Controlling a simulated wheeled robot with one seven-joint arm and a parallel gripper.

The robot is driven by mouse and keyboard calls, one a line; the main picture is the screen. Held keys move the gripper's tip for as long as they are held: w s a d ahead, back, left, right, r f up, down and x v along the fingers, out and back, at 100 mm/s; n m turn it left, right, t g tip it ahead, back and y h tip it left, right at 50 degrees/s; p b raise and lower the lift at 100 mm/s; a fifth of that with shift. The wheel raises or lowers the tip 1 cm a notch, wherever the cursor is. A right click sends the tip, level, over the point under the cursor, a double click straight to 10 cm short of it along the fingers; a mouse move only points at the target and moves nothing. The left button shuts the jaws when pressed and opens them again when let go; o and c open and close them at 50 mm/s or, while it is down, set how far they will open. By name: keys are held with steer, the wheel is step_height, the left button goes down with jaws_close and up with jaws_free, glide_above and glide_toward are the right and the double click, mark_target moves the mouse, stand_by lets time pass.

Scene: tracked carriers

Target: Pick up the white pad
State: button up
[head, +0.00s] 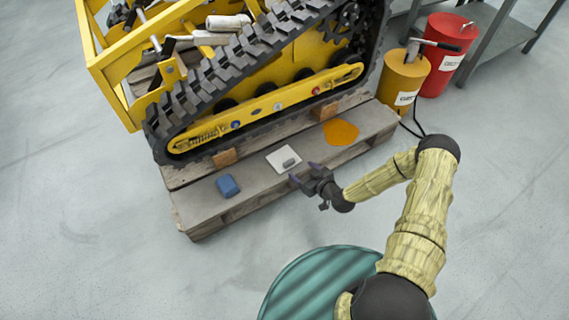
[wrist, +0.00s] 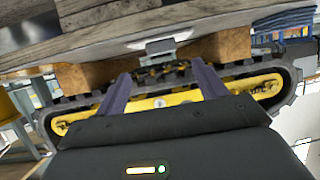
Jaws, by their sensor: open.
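The white pad (head: 276,154) is a flat, pale square on the grey wooden platform beside the yellow tracked machine. A small grey block (head: 290,162) lies on it. My gripper (head: 303,175) is just below and right of the pad in the head view, fingers spread and pointing towards it, with nothing between them. In the wrist view my two purple-grey fingers (wrist: 164,85) are wide apart. Beyond them, the grey block (wrist: 160,48) shows against a thin pale strip of the pad (wrist: 150,41), seen nearly edge-on. I cannot tell my gripper's exact height above the platform.
On the platform (head: 207,203), a blue block (head: 228,186) lies left of the pad and an orange patch (head: 341,132) lies right. The machine's black track (head: 230,75) rises behind. Yellow (head: 402,75) and red (head: 442,52) canisters stand at upper right. Floor in front is clear.

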mark_target(291, 163)
steer(key=shift+b+x, duration=0.3)
steer(key=shift+x, duration=0.95)
steer(key=shift+w+a+f+b, duration=0.25)
steer(key=shift+f+b, duration=0.05)
steer(key=shift+b, duration=0.2)
steer(key=b+x, duration=0.3)
steer(key=x, duration=0.1)
steer(key=shift+s, duration=0.1)
steer(key=shift+a, duration=0.2)
